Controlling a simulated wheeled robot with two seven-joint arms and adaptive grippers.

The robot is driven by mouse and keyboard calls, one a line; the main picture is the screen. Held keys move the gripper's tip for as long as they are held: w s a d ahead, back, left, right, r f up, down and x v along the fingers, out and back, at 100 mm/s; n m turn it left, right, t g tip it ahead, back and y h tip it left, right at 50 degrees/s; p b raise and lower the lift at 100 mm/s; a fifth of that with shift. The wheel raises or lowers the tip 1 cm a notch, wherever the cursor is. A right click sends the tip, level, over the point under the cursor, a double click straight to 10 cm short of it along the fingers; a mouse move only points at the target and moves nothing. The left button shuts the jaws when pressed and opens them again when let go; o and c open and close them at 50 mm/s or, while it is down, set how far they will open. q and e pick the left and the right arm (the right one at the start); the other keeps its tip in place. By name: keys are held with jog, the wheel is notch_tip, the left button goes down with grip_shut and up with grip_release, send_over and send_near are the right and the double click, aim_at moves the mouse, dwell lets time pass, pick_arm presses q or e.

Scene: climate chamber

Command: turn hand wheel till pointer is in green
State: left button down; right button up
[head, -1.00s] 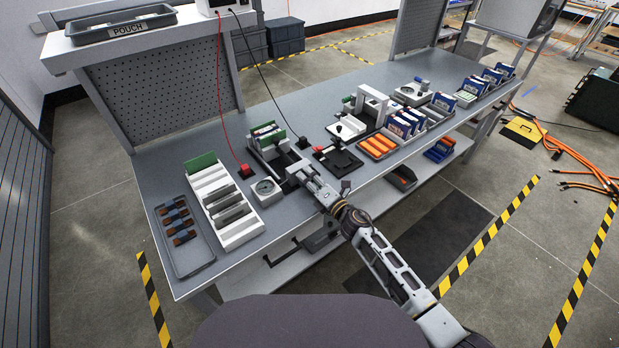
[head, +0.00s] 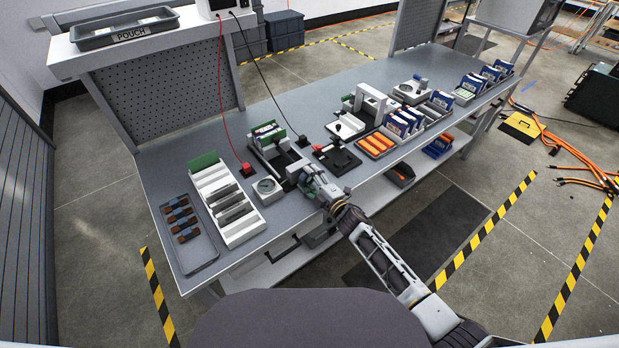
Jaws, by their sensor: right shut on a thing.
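The round dial gauge (head: 268,187) sits near the bench's front edge, beside the white slotted rack. Its pointer and green zone are too small to read. Just right of it stands a dark press-like fixture (head: 277,158) holding upright cards, one with a green edge. My right gripper (head: 297,176) is at the front of this fixture, shut on the hand wheel, which the gripper and wrist almost wholly hide. My left gripper is not in view.
A white slotted rack (head: 231,205) and a grey tray with dark parts (head: 206,255) stand at the left. A black fixture (head: 337,160) and an orange-filled bin (head: 376,147) lie to the right. Red and black cables run down to the bench. The bench's back left is clear.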

aim_at(310, 181)
dwell(0.3)
jog(key=o, duration=1)
jog(key=shift+f, duration=0.1)
jog(key=shift+s, duration=0.1)
jog(key=shift+s+f, duration=0.15)
jog(key=shift+f, duration=0.15)
jog(key=shift+d, duration=0.1)
jog(key=shift+v, duration=3.9)
jog(key=shift+d+r+m, duration=0.15)
jog(key=shift+r+m, duration=0.15)
